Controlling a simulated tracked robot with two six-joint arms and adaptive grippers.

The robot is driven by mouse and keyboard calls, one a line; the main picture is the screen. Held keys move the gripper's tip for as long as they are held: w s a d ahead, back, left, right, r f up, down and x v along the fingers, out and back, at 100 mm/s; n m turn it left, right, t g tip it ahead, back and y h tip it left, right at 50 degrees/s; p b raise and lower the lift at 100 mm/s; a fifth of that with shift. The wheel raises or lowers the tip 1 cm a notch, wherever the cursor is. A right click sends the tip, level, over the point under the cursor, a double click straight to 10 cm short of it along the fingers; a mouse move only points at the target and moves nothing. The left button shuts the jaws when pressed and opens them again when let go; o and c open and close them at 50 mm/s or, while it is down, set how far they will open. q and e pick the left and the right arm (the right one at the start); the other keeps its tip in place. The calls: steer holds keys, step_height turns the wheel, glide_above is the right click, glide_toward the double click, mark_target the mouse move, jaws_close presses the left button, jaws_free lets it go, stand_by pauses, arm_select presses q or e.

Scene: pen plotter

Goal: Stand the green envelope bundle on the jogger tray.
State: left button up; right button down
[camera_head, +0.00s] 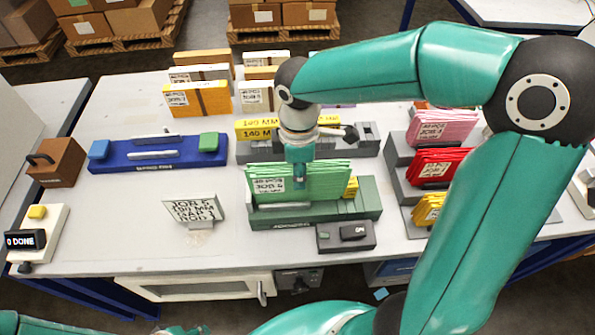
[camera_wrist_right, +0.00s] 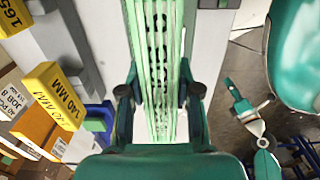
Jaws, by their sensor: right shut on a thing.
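The green envelope bundle (camera_head: 325,183) is a thick upright stack with a white label on its front left. My right gripper (camera_head: 300,178) comes down from above and is shut on it; in the wrist view the fingers (camera_wrist_right: 158,92) press the bundle from both sides. The green jogger tray (camera_head: 350,208) is directly below and around the bundle's lower edge. I cannot tell whether the bundle touches the tray floor. A yellow piece (camera_head: 351,187) shows at the bundle's right end.
A dark control box (camera_head: 346,235) stands at the tray's front right. A grey rack with yellow 140 MM blocks (camera_head: 257,131) is behind. Red envelopes (camera_head: 435,168) stand in a stepped rack at right. A job sign (camera_head: 194,209) stands left; bare table lies around it.

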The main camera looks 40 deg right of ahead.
steer(key=shift+f, duration=0.2)
steer(key=c, duration=0.8)
jaws_free()
steer(key=shift+r, duration=0.25)
step_height(320, 180, up, 12)
steer(key=p, duration=0.1)
steer(key=shift+f, duration=0.1)
